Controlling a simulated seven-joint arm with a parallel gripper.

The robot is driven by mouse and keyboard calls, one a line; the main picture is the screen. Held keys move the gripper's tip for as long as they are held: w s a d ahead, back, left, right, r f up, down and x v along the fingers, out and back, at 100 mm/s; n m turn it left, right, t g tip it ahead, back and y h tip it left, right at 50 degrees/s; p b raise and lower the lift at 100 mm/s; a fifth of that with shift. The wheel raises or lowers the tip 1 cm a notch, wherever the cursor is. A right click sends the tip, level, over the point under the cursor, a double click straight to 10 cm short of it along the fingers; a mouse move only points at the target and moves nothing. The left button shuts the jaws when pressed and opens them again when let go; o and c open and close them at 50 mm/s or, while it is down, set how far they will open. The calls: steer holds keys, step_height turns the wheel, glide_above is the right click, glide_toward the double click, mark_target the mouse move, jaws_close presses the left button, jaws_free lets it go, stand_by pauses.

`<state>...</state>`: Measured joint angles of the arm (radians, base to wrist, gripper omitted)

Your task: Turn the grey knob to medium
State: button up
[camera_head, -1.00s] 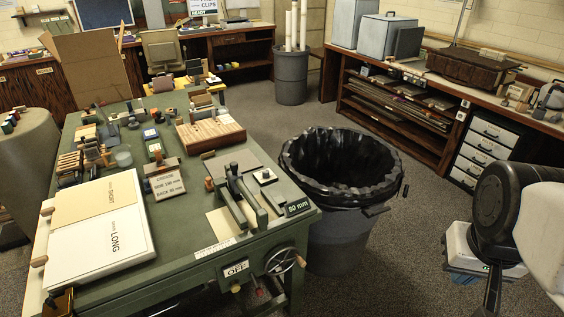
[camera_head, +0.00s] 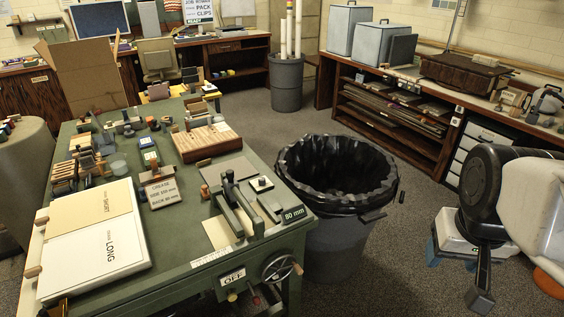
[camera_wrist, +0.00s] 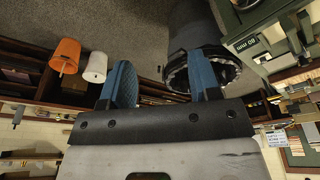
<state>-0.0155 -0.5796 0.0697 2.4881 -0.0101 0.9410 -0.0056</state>
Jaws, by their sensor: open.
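I cannot make out a clearly grey knob or a medium mark in either view. The front of the green bench (camera_head: 180,283) carries an OFF label (camera_head: 232,276). Below it are a small pale knob (camera_head: 232,296) and a red-tipped part (camera_head: 256,299), and to its right is a grey spoked handwheel (camera_head: 279,269) with a wooden handle. In the wrist view my gripper (camera_wrist: 163,82) is open and empty, its two blue fingers wide apart. It touches nothing that I can see. In the head view my arm is at the right, away from the bench.
A black-lined bin (camera_head: 337,240) stands against the bench's right side. An orange cup-shaped thing (camera_wrist: 65,55) and a white one (camera_wrist: 96,66) show in the wrist view. Floor between bin and arm is clear.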

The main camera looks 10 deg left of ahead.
steer(key=w+a+r+n, duration=0.15)
steer(key=w+a, duration=0.25)
steer(key=w, duration=0.5)
steer(key=w+a+r+n, duration=0.15)
steer(key=w+a, duration=0.25)
steer(key=w, duration=0.5)
steer(key=n+g, duration=0.3)
steer(key=n, duration=0.6)
glide_above(262, 179)
steer(key=f, duration=2.7)
steer(key=shift+d+f, duration=0.2)
steer(key=shift+f, duration=0.05)
steer(key=shift+a+f, duration=0.25)
steer(key=shift+f, duration=0.15)
steer(key=shift+f, duration=3.7)
